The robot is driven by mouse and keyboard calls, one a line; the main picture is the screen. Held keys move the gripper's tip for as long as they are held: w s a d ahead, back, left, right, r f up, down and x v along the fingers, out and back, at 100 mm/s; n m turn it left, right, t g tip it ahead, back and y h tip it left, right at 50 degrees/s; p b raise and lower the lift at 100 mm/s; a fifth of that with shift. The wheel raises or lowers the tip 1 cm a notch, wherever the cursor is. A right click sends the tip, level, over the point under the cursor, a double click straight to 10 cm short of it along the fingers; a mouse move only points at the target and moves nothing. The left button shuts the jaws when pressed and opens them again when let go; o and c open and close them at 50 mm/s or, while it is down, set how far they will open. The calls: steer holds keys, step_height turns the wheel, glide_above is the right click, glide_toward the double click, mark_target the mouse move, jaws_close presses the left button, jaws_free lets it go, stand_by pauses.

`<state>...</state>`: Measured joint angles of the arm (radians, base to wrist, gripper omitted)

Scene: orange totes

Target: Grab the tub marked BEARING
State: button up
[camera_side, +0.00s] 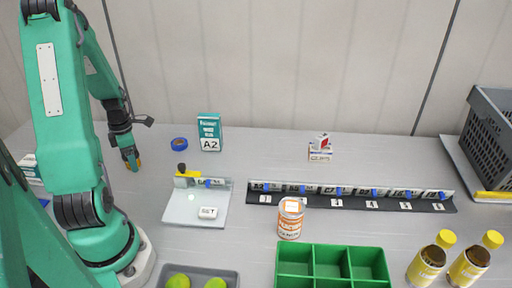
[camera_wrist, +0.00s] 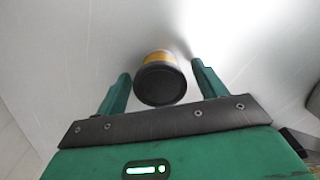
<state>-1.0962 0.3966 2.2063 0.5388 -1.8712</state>
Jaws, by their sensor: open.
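My gripper (camera_side: 132,160) hangs at the left of the table, pointing down. In the wrist view its two green fingers (camera_wrist: 160,85) are open on either side of a round tub with a black top and a yellow-orange band (camera_wrist: 158,86). The fingers look apart from it.
A light stand with a yellow-topped item (camera_side: 197,205) lies to my gripper's right, with a blue tape roll (camera_side: 180,144) and teal box (camera_side: 209,131) behind. A dark label rail (camera_side: 350,201), green divided tray (camera_side: 331,247), yellow-capped bottles (camera_side: 427,265) and grey crate (camera_side: 490,125) are farther right.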

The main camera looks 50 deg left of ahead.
steer(key=c, duration=0.9)
steer(key=shift+r, duration=0.2)
steer(key=shift+c, duration=0.2)
steer(key=shift+r, duration=0.8)
step_height(320, 180, up, 2)
steer(key=shift+r, duration=0.1)
steer(key=w+d+r, duration=0.6)
steer(key=d+r, duration=0.1)
steer(key=d, duration=0.3)
steer(key=shift+w, duration=0.1)
